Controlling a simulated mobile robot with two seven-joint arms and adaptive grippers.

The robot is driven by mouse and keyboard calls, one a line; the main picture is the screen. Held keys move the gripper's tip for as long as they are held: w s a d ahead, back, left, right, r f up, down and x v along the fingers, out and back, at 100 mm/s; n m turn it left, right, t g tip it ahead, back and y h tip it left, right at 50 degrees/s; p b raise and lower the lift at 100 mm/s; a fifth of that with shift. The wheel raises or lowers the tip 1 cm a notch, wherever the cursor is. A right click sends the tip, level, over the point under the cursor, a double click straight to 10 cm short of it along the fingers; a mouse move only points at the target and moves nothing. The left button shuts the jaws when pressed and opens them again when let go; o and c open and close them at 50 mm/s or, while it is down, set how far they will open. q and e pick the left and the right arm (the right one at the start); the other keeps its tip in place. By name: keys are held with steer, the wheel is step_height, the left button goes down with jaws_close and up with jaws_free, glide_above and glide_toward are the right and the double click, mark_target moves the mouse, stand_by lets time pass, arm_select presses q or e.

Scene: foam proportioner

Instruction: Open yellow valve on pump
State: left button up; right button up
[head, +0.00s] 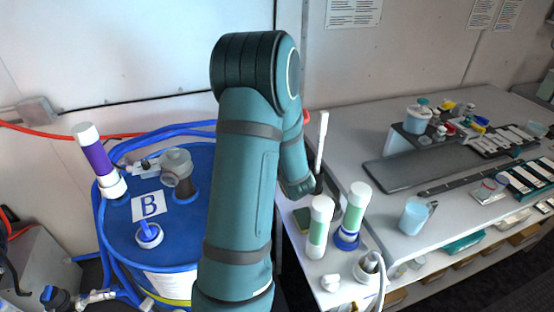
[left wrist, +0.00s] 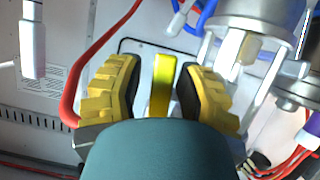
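In the left wrist view a yellow valve handle (left wrist: 163,84) stands upright between the two yellow-padded fingers of my left gripper (left wrist: 160,88). The fingers are spread on both sides of the handle. A gap shows on its left side; the right finger is closer, and I cannot tell whether it touches. The handle's lower end is hidden by the teal gripper body. A metal pump-like part (left wrist: 258,25) is just right of the handle. In the head view a teal arm of mine fills the middle, and neither the yellow handle nor a gripper shows there. My right gripper is in neither view.
A red hose (left wrist: 88,60) curves close to the left finger. In the head view a blue drum (head: 125,240) marked B stands left of my arm. A grey counter (head: 385,130) on the right holds bottles, a cup (head: 413,216) and trays.

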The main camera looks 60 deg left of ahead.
arm_select(q)
steer(key=shift+s, duration=0.1)
steer(key=shift+s, duration=0.1)
steer(key=v, duration=0.8)
steer(key=shift+w, duration=0.2)
